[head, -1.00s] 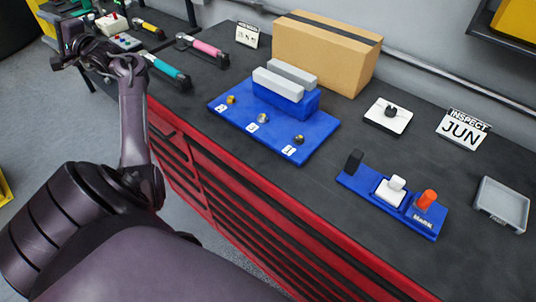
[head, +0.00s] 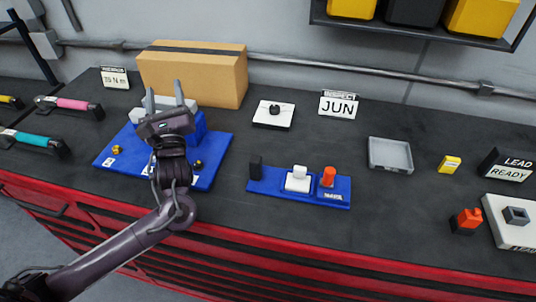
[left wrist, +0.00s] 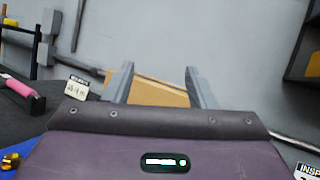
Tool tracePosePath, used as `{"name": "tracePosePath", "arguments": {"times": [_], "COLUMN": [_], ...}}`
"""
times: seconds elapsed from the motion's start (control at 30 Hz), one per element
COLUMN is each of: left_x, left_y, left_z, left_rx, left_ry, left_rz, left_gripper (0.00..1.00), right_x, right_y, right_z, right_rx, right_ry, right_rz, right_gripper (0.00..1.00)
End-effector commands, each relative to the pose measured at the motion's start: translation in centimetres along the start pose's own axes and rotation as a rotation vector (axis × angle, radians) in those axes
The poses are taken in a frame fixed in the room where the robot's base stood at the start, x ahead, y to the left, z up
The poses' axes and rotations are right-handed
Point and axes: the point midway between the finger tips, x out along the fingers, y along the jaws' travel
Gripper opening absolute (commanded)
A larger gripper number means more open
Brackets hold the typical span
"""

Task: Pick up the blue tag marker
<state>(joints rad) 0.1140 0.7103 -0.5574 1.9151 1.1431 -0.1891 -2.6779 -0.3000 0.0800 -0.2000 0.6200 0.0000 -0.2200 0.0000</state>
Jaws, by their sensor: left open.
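A blue holder (head: 262,187) lies on the dark worktop near the front edge, with "MARK" lettered at its right end. It carries a black block (head: 255,167), a white piece (head: 299,179) and an orange-topped piece (head: 328,176). I cannot single out which part is the blue tag marker. My left gripper (head: 164,90) is open and empty, fingers pointing up, in front of a blue board (head: 216,150) left of the holder. Its spread fingers also show in the left wrist view (left wrist: 158,80). My right gripper is not in view.
A cardboard box (head: 205,75) stands behind the left gripper. A white plate with a black knob (head: 273,115), a "JUN" sign (head: 338,104) and a grey tray (head: 390,156) lie behind and right of the holder. Bare worktop surrounds the holder.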

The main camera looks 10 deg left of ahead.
Motion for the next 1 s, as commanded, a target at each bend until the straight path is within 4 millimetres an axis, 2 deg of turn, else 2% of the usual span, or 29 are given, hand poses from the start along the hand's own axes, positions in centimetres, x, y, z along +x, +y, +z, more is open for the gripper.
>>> {"name": "tracePosePath", "arguments": {"times": [0.03,0.1,0.2,0.3,0.4,0.5,0.6,0.67,0.9,1.0], "left_x": [-2.7,-6.6,-12.1,-17.1,-20.8,-23.2,-24.1,-23.7,-20.3,-19.4], "left_y": [-2.2,-5.0,-8.0,-10.0,-11.2,-11.8,-12.3,-12.6,-14.2,-14.6], "left_z": [-1.4,-3.2,-5.1,-6.3,-6.8,-7.0,-7.2,-7.6,-9.4,-9.9], "left_rx": [0.011,0.031,0.054,0.074,0.086,0.094,0.100,0.101,0.101,0.100], "left_ry": [0.055,0.131,0.233,0.323,0.389,0.431,0.450,0.453,0.452,0.453], "left_rz": [-0.055,-0.130,-0.227,-0.307,-0.368,-0.405,-0.424,-0.428,-0.428,-0.428], "left_gripper": [0.51,0.51,0.51,0.51,0.51,0.51,0.51,0.51,0.51,0.51], "right_x": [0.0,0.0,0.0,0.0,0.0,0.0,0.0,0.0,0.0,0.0], "right_y": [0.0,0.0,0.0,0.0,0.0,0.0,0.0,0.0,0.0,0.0], "right_z": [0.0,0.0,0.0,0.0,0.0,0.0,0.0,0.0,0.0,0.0], "right_rx": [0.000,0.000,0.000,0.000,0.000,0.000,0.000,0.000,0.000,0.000], "right_ry": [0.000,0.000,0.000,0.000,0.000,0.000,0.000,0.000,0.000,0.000], "right_rz": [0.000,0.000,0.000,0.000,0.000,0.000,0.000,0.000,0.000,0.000], "right_gripper": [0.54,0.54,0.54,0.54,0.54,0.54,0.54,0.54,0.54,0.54]}}
